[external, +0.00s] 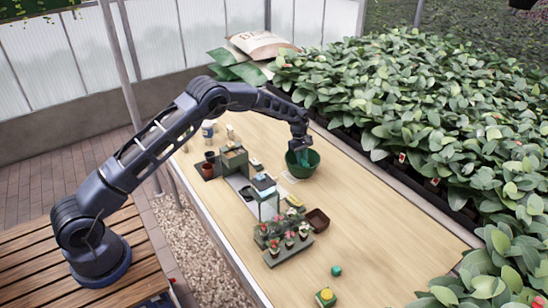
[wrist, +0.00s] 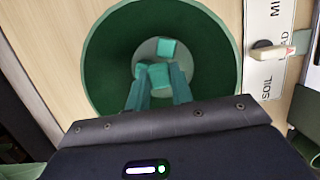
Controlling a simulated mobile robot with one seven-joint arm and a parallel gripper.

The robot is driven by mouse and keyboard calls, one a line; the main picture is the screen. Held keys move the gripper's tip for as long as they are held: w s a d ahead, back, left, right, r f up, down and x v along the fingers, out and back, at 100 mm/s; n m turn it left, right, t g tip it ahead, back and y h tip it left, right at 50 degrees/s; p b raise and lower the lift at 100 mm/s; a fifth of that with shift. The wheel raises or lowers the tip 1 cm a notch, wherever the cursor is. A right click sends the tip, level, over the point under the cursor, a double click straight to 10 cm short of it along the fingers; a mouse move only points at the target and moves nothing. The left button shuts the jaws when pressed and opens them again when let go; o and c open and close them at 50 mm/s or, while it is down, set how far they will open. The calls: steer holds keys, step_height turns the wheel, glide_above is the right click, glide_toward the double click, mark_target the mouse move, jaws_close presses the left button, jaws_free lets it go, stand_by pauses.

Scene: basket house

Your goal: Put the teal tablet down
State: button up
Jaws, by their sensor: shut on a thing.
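My gripper (wrist: 155,88) points down into a round green bowl (wrist: 108,60) in the wrist view. It is shut on a small teal block, the teal tablet (wrist: 156,75), between its fingertips. Another teal block (wrist: 167,48) shows just beyond it, over the bowl's pale grey floor. Whether the held tablet touches the floor or the other block I cannot tell. In the external view my gripper (external: 301,152) reaches over the green bowl (external: 312,169) on the wooden table, and the held tablet is too small to make out clearly.
A labelled white strip (wrist: 264,50) lies right of the bowl in the wrist view. Dense leafy plants (external: 420,110) line the right. The table's right side is clear.

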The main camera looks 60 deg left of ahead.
steer(key=shift+f, duration=0.35)
steer(key=o, duration=0.9)
steer(key=shift+o, duration=0.2)
steer(key=v, duration=1.3)
steer(key=s+d+r+m+t, duration=0.1)
steer(key=s+d+r+m, duration=0.1)
steer(key=s+r, duration=0.5)
steer(key=s+d+r+m, duration=0.2)
steer(key=s+r, duration=0.2)
steer(key=r, duration=0.7)
steer(key=s+d+r+m+t+y, duration=0.1)
steer(key=s+d+r+m, duration=0.1)
steer(key=s+r, duration=0.6)
steer(key=s+d+r+m+y, duration=0.1)
steer(key=s+d+r+m, duration=0.3)
steer(key=s, duration=0.7)
steer(key=s+r+m+t, duration=0.1)
steer(key=s+r+m, duration=0.2)
steer(key=s, duration=1.6)
steer(key=s+f+m, duration=0.2)
steer(key=s+f, duration=0.1)
steer(key=s, duration=0.6)
steer(key=s+d+f+m+t+y, duration=0.1)
steer(key=s+f+m, duration=0.2)
steer(key=s, duration=0.6)
steer(key=shift+t, duration=0.3)
